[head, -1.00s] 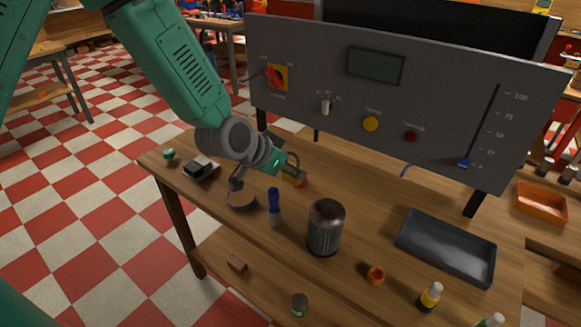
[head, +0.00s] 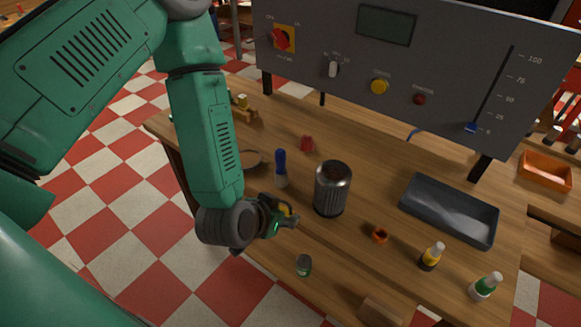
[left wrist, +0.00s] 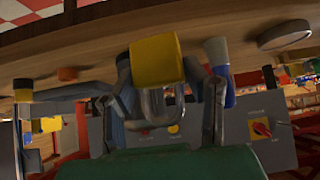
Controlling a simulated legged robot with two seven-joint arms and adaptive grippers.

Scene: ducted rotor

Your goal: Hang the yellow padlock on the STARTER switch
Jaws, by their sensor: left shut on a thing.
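The yellow padlock (head: 286,209) is in my left gripper (head: 287,217), near the front edge of the table in the head view. In the left wrist view, the padlock's yellow body (left wrist: 157,60) and grey shackle (left wrist: 160,104) show between the fingers, which are shut on it. The grey control panel (head: 450,60) stands behind, well away from the padlock. It bears a red rotary switch (head: 282,38) on a yellow plate, a small toggle (head: 333,69), a yellow button (head: 380,87) and a red button (head: 419,99). Their labels are too small to read surely. My right gripper is out of view.
A dark ribbed cylinder (head: 332,188) stands just right of my left gripper, with a blue-handled tool (head: 281,168) behind it. A red piece (head: 306,144) lies farther back. A dark tray (head: 450,210), an orange ring (head: 380,235) and two bottles (head: 432,256) are at right.

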